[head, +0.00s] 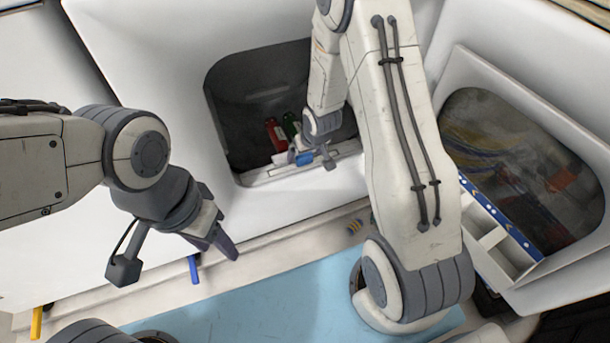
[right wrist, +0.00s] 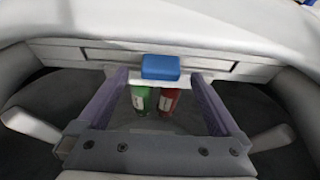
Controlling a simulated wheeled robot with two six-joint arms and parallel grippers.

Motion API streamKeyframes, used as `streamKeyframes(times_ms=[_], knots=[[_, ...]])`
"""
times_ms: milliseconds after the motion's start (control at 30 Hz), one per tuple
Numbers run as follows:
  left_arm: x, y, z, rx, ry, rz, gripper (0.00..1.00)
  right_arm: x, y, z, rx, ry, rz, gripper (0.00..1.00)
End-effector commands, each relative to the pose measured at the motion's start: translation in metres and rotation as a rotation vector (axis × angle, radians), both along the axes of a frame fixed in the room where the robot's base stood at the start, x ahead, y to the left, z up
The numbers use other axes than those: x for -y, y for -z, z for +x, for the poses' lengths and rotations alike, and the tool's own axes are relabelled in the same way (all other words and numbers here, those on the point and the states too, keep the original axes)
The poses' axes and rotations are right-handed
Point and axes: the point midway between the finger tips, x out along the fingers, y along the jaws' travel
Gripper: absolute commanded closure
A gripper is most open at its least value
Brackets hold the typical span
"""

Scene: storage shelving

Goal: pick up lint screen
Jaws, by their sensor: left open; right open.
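The lint screen, a pale flat piece with a blue handle (right wrist: 160,67), sits in the lower lip of the middle machine's round-cornered opening. The blue handle also shows in the head view (head: 304,159), partly covered by my right gripper (head: 318,154). My right gripper is open in the right wrist view (right wrist: 159,78), its two purple fingers on either side of the handle with gaps visible. I cannot tell its exact height over the handle. My left gripper (head: 220,242) is open and empty, in front of the machine at the left, far from the lint screen.
A green bottle (head: 290,125) and a red bottle (head: 273,132) lie inside the dark drum behind the lip. A second machine (head: 480,75) at right has an open drawer (head: 500,240).

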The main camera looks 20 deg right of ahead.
Motion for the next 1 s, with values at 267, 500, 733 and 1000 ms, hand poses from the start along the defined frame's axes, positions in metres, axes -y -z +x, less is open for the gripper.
streamKeyframes(times_ms=[267, 500, 733, 1000], knots=[[0.0000, 0.0085, 0.0000, 0.000, 0.000, 0.000, 0.50, -0.0010, 0.0150, 0.0061, -0.001, -0.001, 0.001, 0.00], [0.0000, 0.0083, 0.0000, 0.000, 0.000, 0.000, 0.50, -0.0011, 0.0146, 0.0057, -0.001, -0.001, 0.001, 0.46], [0.0000, 0.0083, 0.0000, 0.000, 0.000, 0.000, 0.50, -0.0010, 0.0144, 0.0058, 0.000, -0.001, 0.001, 1.00], [0.0000, 0.0069, 0.0000, 0.000, 0.000, 0.000, 0.50, -0.0009, 0.0123, 0.0059, 0.000, -0.001, 0.001, 1.00]])
